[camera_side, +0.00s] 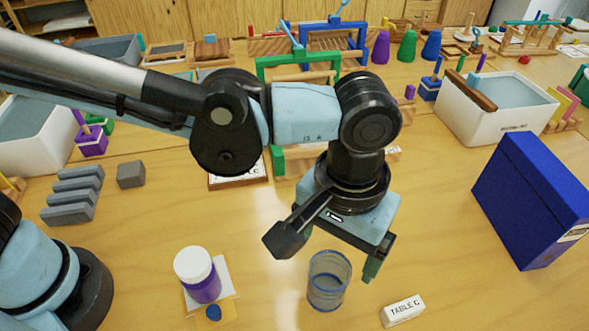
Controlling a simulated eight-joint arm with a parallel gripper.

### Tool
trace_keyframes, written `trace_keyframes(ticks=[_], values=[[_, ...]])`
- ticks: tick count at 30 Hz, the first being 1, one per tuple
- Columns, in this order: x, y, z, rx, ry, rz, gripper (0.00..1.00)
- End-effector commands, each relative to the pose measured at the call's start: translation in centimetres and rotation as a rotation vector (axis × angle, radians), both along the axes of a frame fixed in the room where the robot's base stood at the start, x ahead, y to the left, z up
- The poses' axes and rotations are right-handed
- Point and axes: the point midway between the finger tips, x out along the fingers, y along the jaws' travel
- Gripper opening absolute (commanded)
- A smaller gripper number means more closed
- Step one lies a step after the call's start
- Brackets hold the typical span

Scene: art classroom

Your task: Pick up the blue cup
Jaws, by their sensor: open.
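A clear cup with blue bands (328,281) stands upright on the table at the lower middle. My gripper (326,254) points down above it, with one finger to the left of the cup's rim and the other to the right. The fingers are apart and nothing is between them that I can see gripped. Whether the fingertips reach down to the rim is hard to tell. A solid blue cup-like piece (432,46) stands at the back of the table, beside similar green and purple ones.
A white-capped purple jar (197,274) stands left of the clear cup. A "TABLE C" block (402,311) lies to its right. A large blue box (530,202) stands farther right. Grey blocks (75,194) lie at left. A green frame (299,66) stands behind my arm.

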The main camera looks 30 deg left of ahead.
Motion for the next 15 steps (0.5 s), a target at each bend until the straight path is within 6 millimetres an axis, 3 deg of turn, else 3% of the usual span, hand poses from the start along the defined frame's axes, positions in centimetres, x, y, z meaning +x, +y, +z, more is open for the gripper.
trace_keyframes(ticks=[7,15], values=[[0.1,0.1,-3.9,-0.001,-0.001,0.0,0.9],[0.1,0.1,-5.6,-0.002,-0.001,0.0,0.9]])
